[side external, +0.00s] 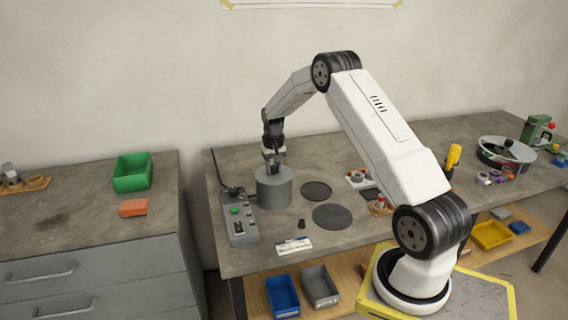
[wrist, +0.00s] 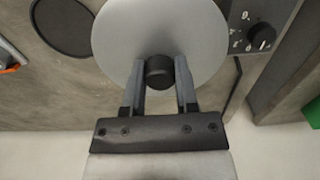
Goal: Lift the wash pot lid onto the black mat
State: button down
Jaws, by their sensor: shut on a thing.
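The wash pot (side external: 274,192) is a grey cylinder on the bench, left of the middle in the side view. Its lid (wrist: 150,30) is a light grey disc with a dark knob (wrist: 159,72), filling the upper middle of the wrist view. My gripper (side external: 273,163) is above the pot, shut on the lid's knob; its fingers flank the knob in the wrist view (wrist: 160,75). I cannot tell whether the lid touches the rim. Two dark round pads lie right of the pot: a larger one (side external: 332,217) and a smaller one (side external: 316,191). One dark disc (wrist: 63,25) shows in the wrist view.
A grey control box (side external: 238,222) with a green button stands close left of the pot. A small dark knob-like part (side external: 301,224) and a white label card (side external: 294,246) lie in front. Small parts (side external: 360,179) and a yellow-handled tool (side external: 453,157) stand farther right.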

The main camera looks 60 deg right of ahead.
jog(key=shift+r, duration=0.2)
jog(key=shift+r, duration=0.55)
jog(key=s+a+r, duration=0.6)
jog(key=s+r, duration=0.5)
jog(key=s, duration=0.1)
jog(key=shift+s+a+r, duration=0.15)
jog(key=shift+a+r, duration=0.1)
jog(key=shift+a, duration=0.15)
jog(key=shift+r, duration=0.15)
dwell(0.4)
jog(key=shift+r, duration=0.85)
